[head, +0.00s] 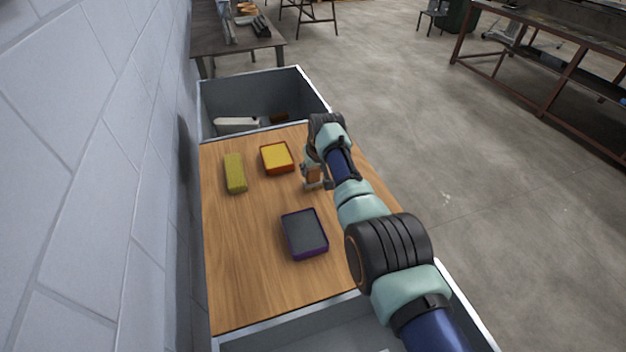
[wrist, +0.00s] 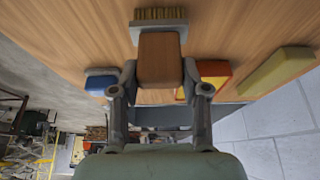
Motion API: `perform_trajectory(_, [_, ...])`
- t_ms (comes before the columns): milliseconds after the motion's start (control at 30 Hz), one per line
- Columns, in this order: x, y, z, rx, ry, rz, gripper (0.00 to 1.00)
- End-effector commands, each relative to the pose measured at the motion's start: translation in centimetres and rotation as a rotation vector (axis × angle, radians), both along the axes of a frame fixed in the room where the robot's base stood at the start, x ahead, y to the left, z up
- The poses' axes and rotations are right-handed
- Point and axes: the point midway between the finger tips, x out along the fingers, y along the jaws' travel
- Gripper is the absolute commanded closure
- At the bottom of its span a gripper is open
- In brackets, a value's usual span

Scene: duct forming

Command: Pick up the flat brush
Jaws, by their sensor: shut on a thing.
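The flat brush has a brown wooden handle (wrist: 160,58) and a pale ferrule with tan bristles (wrist: 160,15), clearest in the wrist view. My gripper (wrist: 160,80) is shut on the handle, one finger on each side. I cannot tell whether the bristles touch the board.
The wooden board (head: 245,265) bears a yellow-green block (head: 235,173), an orange-yellow tray (head: 277,158) and a dark purple-rimmed tray (head: 304,233). A grey bin (head: 250,95) with tools lies beyond it. A block wall (head: 90,180) runs along the left.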

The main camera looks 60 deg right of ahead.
Motion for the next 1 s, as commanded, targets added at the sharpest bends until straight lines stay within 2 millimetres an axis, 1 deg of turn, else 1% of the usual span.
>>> perform_trajectory(267, [0.0,0.0,0.1,-0.001,-0.001,0.000,0.91])
perform_trajectory(367, [0.0,0.0,0.7,-0.001,-0.001,0.000,0.91])
perform_trajectory(467, [0.0,-0.1,1.9,-0.002,-0.002,0.000,0.91])
perform_trajectory(567, [0.1,-0.1,4.2,-0.003,-0.003,0.000,0.91])
perform_trajectory(800, [0.1,-0.1,12.3,-0.005,-0.004,0.000,0.91])
perform_trajectory(900, [0.0,-0.1,15.3,-0.004,-0.003,0.000,0.91])
perform_trajectory(1000, [0.0,0.0,17.6,-0.001,-0.001,0.000,0.91])
